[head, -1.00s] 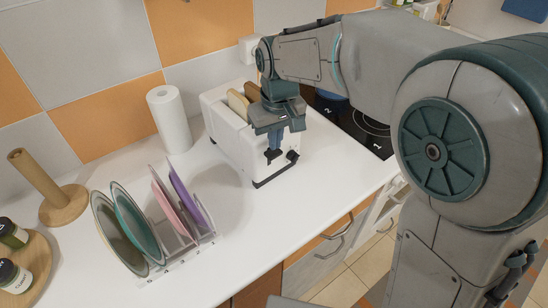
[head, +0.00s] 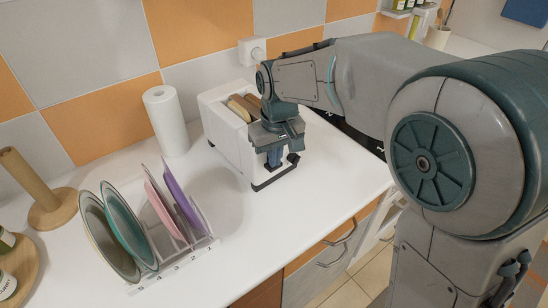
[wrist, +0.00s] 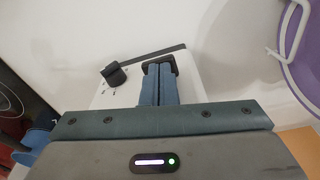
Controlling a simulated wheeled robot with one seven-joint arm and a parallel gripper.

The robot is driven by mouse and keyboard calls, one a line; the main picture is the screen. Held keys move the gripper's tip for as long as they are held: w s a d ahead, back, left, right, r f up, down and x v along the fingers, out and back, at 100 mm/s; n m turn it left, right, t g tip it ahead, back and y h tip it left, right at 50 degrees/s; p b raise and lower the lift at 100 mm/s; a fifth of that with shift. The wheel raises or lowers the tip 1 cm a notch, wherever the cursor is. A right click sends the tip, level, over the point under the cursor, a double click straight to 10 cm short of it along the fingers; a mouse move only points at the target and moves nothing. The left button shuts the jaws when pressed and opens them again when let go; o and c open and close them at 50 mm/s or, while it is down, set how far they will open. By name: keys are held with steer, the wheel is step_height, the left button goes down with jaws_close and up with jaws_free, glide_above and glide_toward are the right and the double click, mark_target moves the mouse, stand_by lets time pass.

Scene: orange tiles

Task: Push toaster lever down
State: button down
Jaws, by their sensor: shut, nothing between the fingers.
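The white toaster (head: 224,128) stands on the counter with brown bread slices (head: 240,108) in its top slots. My gripper (head: 274,164) is at its front end, pointing down, with the fingers shut together and nothing between them. In the wrist view the fingertips (wrist: 158,68) are at the black lever (wrist: 146,66) on the toaster's front and partly cover it. Contact looks likely, but the exact touching point is hidden. A black knob (wrist: 114,73) sits beside the lever, and it also shows in the head view (head: 293,158).
A rack with upright plates (head: 122,225) stands left of the toaster. A paper towel roll (head: 166,122) is behind it. A wooden holder (head: 40,190) is at the far left. A dark hob lies right of the toaster, mostly behind my arm. The front counter is clear.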

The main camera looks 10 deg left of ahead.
steer(key=shift+f, duration=0.35)
steer(key=shift+s+d+r, duration=0.25)
steer(key=shift+s+d, duration=0.25)
steer(key=shift+s, duration=0.1)
steer(key=shift+s+d+r, duration=0.2)
steer(key=shift+s+d, duration=0.25)
steer(key=shift+s, duration=0.1)
step_height(320, 180, up, 14)
steer(key=s, duration=0.1)
steer(key=shift+d, duration=0.45)
steer(key=shift+f, duration=0.15)
